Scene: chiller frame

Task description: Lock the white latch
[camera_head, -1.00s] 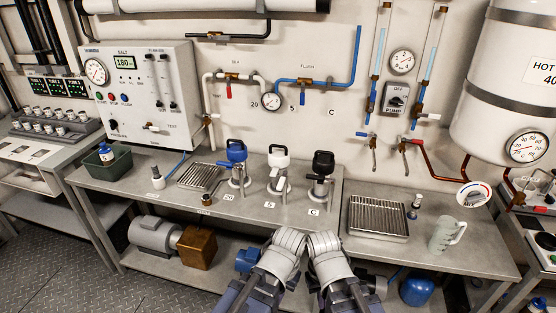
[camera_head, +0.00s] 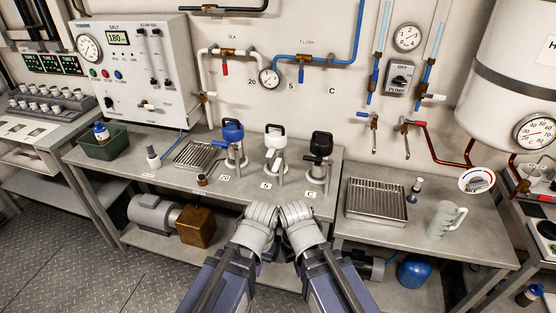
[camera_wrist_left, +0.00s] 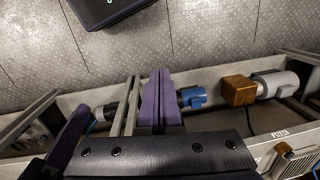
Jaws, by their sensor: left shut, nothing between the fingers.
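The white latch (camera_head: 274,138) stands on the bench between a blue one (camera_head: 233,132) and a black one (camera_head: 321,143). Its white handle loop is raised above a metal body, over the label 5. Both my arms come in from the bottom of the head view, their pale joints side by side in front of the bench. No fingers show clearly in that view. In the left wrist view my left gripper (camera_wrist_left: 158,98) has its purple fingers together, empty, with the lower shelf behind them. The latch is not in that view. I cannot make out my right gripper.
The bench (camera_head: 130,170) also carries a green bin (camera_head: 104,142), a drain rack (camera_head: 194,154), a second rack (camera_head: 376,198) and a pale mug (camera_head: 446,219). A motor (camera_head: 153,213) and a brown box (camera_head: 196,227) sit on the lower shelf. The floor at left is clear.

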